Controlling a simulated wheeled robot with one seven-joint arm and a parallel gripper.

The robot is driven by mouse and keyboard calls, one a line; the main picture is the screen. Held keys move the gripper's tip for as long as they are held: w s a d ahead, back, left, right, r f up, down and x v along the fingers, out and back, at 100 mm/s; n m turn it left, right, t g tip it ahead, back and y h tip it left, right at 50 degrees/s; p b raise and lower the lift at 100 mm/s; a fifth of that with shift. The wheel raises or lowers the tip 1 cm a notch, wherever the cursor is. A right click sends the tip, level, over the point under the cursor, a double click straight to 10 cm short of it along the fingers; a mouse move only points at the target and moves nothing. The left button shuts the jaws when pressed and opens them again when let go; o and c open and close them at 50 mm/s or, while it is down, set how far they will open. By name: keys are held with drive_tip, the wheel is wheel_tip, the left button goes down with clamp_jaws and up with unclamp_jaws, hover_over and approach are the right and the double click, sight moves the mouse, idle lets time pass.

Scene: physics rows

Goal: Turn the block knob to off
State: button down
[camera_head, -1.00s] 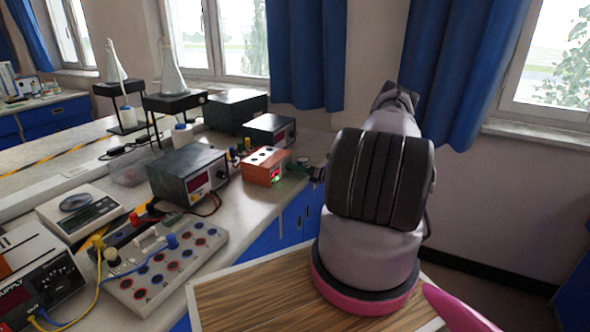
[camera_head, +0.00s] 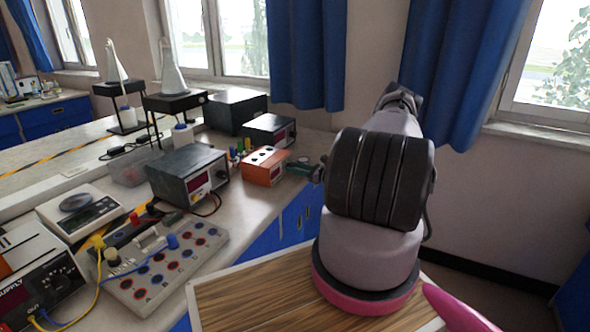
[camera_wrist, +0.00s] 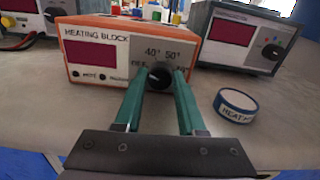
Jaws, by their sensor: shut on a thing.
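The orange heating block (camera_wrist: 130,52) stands on the bench in the wrist view, with a dark red display and a scale reading OFF, 40° and 50°. It also shows in the head view (camera_head: 262,168). Its small dark knob (camera_wrist: 158,77) is on the right of the front face, below the scale. My gripper (camera_wrist: 159,80) has its two green fingers on either side of the knob and is shut on it. The fingers partly cover the lower front. I cannot tell for certain where the knob's mark points.
A round blue-and-white labelled item (camera_wrist: 237,104) lies just right of my fingers. A grey device with a red display (camera_wrist: 240,38) stands right of the block. In the head view, a dark meter box (camera_head: 187,175) stands to its left. Bare bench lies before the block.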

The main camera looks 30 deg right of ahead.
drive_tip(key=shift+n, duration=0.7)
drive_tip(key=c, duration=0.5)
unclamp_jaws()
drive_tip(key=v, duration=1.1)
